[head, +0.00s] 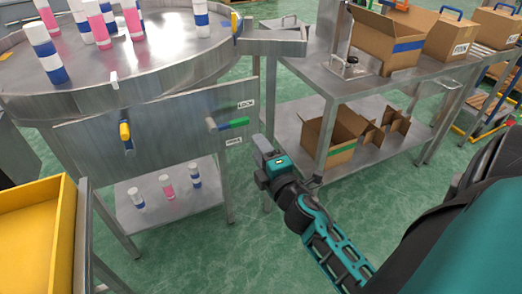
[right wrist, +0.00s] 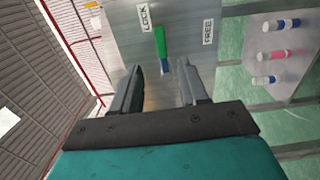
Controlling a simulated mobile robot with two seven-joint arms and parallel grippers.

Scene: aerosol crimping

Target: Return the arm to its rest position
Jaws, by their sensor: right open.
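My right gripper (head: 264,146) is open and empty in the head view, just right of and below the lever panel. In the right wrist view its two fingers (right wrist: 160,88) stand apart, with nothing held between them. A lever with a green handle (head: 235,124) sits on the steel panel (head: 180,128), pointing right between the LOCK label (head: 246,104) and the FREE label (head: 234,140). The green handle (right wrist: 160,42) also shows beyond the fingertips in the wrist view; the fingers appear clear of it. My left gripper is out of view.
A round steel table (head: 120,75) carries several white, blue and pink cans. Three cans stand on the shelf (head: 150,215) below. A yellow bin (head: 35,235) is at lower left. A steel workbench (head: 335,85) with cardboard boxes (head: 390,40) is at right. Green floor lies open between.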

